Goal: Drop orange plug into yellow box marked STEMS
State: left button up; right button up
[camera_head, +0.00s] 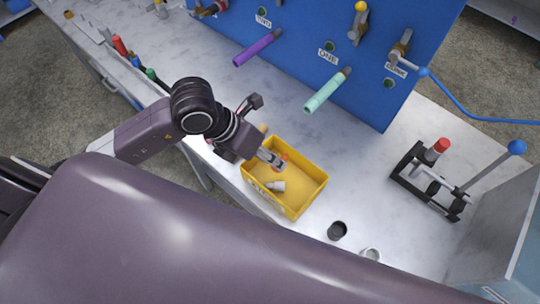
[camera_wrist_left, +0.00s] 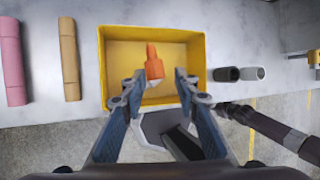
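The yellow box (camera_head: 309,197) stands on the bench, with faint lettering on its near side that I cannot read. In the left wrist view the box (camera_wrist_left: 193,42) is open toward me. The orange plug (camera_wrist_left: 153,64) shows against its floor, between and beyond my left fingertips, touching neither. It also shows as a small orange patch in the head view (camera_head: 284,163). I cannot tell whether it rests on the floor. My left gripper (camera_wrist_left: 156,79) is over the box with its fingers apart. A dark purple arm that looks like my right one (camera_wrist_left: 270,128) shows; its fingers are unclear.
A dark cup (camera_head: 337,230) and a pale cup (camera_head: 371,255) stand right of the box. A lever stand (camera_head: 430,180) is farther right. A blue panel (camera_head: 300,40) with purple (camera_head: 255,49) and mint (camera_head: 325,93) hoses rises behind. Pink (camera_wrist_left: 11,62) and tan (camera_wrist_left: 69,60) tubes lie left.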

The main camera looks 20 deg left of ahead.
pick_arm(q)
jog(key=shift+o, duration=0.9)
jog(key=v, duration=0.7)
jog(key=shift+r, duration=0.25)
pick_arm(e)
jog(key=shift+s+a, duration=0.1)
jog(key=shift+a, duration=0.15)
pick_arm(q)
jog(key=shift+a, duration=0.1)
